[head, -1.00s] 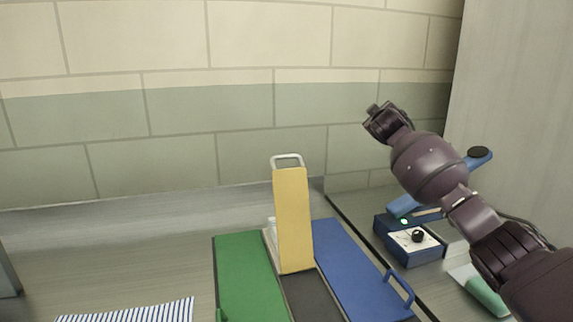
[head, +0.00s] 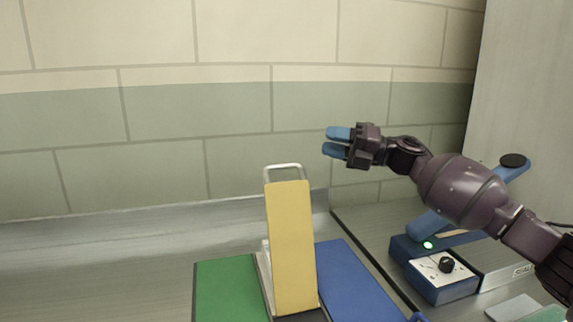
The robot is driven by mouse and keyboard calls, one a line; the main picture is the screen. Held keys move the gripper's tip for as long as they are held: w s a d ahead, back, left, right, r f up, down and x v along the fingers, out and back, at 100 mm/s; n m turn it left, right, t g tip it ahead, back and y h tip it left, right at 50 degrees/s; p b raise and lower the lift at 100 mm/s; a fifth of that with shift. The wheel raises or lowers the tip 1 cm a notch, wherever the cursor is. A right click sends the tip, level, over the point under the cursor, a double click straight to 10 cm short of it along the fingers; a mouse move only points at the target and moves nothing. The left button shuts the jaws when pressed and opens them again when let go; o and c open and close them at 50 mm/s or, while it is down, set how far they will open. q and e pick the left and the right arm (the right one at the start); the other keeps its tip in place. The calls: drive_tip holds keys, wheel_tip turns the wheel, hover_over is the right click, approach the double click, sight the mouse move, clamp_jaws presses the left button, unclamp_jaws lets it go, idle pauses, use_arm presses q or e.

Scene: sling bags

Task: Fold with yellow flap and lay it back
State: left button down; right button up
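The yellow flap (head: 290,245) stands upright in the middle of the folding board, with a pale wire handle (head: 283,168) at its top. A green panel (head: 228,288) lies flat to its left and a blue panel (head: 350,284) lies flat to its right. Something white shows behind the yellow flap, mostly hidden by it. My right gripper (head: 338,143) has blue fingertips with a gap between them and nothing in it. It is in the air, up and to the right of the flap's handle, apart from it. My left gripper is out of view.
A blue sealer (head: 440,268) with a lit green light, a black knob and a raised blue arm (head: 513,172) stands at the right, under my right arm. A tiled wall (head: 235,110) closes off the back. The table left of the board is clear.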

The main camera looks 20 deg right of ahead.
sight(298, 166)
drive_tip(key=s+a+f+n+g, duration=0.2)
drive_tip(key=s+f+n+g, duration=0.1)
drive_tip(key=s+n+g, duration=0.4)
drive_tip(key=shift+m+g, duration=0.3)
drive_tip(key=shift+g, duration=0.2)
drive_tip(key=a, duration=0.7)
drive_tip(key=w+a, duration=0.1)
drive_tip(key=a, duration=0.2)
drive_tip(key=shift+a+r, duration=0.2)
drive_tip(key=shift+a, duration=0.15)
clamp_jaws()
